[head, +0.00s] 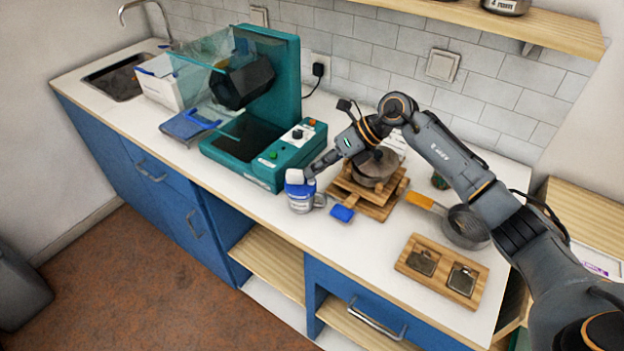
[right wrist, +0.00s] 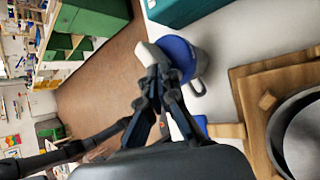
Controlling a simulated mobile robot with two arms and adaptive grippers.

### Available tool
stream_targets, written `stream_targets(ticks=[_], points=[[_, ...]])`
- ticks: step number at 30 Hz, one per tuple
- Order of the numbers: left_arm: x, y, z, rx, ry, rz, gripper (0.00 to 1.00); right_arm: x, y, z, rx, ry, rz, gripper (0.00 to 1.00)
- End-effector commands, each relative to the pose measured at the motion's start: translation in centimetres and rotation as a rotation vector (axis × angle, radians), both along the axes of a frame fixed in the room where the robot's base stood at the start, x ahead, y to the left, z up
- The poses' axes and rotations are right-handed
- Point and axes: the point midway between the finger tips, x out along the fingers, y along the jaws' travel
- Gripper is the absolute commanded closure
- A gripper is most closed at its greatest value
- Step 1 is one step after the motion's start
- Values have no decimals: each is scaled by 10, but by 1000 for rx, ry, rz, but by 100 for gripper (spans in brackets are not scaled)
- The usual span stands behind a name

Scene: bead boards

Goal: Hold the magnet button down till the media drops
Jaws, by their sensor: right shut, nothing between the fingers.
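A teal machine (head: 252,150) stands on the white counter, with a black head behind a raised clear cover. Its sloped front panel (head: 292,150) carries a red button (head: 312,122), a dark knob (head: 297,134) and a green button (head: 272,155). I cannot tell which is the magnet button. My right gripper (head: 309,173) is shut and empty, just in front of the panel and over a blue-and-white jug (head: 300,196). In the right wrist view the closed fingertips (right wrist: 152,72) are beside a white piece above the jug's blue top (right wrist: 178,57); contact is unclear. My left gripper is out of view.
A blue sponge-like block (head: 342,214) lies beside the jug. A pot (head: 375,169) on wooden boards (head: 368,203), a pan (head: 466,228) and a wooden tray (head: 440,258) stand to the right. A blue dustpan-like item (head: 188,127) and a sink (head: 122,78) are left.

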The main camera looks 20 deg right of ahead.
Motion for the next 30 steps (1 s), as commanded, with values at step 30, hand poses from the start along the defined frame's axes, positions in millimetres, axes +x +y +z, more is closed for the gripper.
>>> stream_targets(ticks=[30], points=[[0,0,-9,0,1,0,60,-3,0,-19,-10,16,4,100]])
